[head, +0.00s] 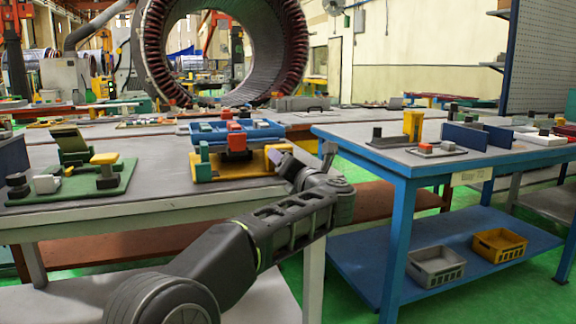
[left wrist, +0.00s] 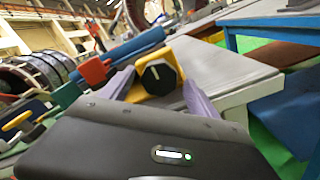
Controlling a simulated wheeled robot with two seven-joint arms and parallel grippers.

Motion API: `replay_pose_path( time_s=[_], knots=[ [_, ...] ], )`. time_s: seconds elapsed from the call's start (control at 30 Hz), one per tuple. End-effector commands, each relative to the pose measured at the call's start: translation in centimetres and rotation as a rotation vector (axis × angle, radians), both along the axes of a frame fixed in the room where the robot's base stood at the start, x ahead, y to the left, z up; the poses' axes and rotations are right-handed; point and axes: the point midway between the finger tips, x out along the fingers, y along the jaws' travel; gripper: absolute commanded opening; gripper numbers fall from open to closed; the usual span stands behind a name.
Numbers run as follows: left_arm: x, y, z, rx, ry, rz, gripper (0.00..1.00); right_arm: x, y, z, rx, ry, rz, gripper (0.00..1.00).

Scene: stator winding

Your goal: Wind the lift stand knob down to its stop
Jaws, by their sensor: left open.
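The lift stand has a yellow base (head: 245,167) on the grey table, with a blue tray (head: 267,131) above it; its yellow part also shows in the left wrist view (left wrist: 150,96). The knob (left wrist: 158,76) is black with a white mark on its face. My left gripper (left wrist: 157,80) is open, with its two purple fingers on either side of the knob; I cannot tell whether they touch it. In the head view my left gripper (head: 278,160) is at the right end of the stand, and the knob is hidden or too small to make out. My right gripper is not in view.
A red block (head: 236,138) and a green block stand at the front of the stand. A green fixture board (head: 75,187) lies to the left on the same table. A blue table (head: 375,150) stands to the right across a gap.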

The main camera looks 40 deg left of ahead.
Motion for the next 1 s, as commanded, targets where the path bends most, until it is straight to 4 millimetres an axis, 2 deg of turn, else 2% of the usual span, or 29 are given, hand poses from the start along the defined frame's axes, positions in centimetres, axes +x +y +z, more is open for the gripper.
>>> replay_pose_path(
  time_s=[0.33,0.73,1.0],
  knots=[
    [-0.5,-0.6,0.1,0.001,0.001,0.0,0.7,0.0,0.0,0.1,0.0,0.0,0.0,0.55],
    [-3.8,-5.6,0.1,0.0,0.001,-0.002,0.7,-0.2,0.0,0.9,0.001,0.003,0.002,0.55],
    [-4.5,-6.5,0.0,0.0,0.0,0.0,0.7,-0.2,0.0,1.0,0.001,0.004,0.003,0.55]
  ],
)
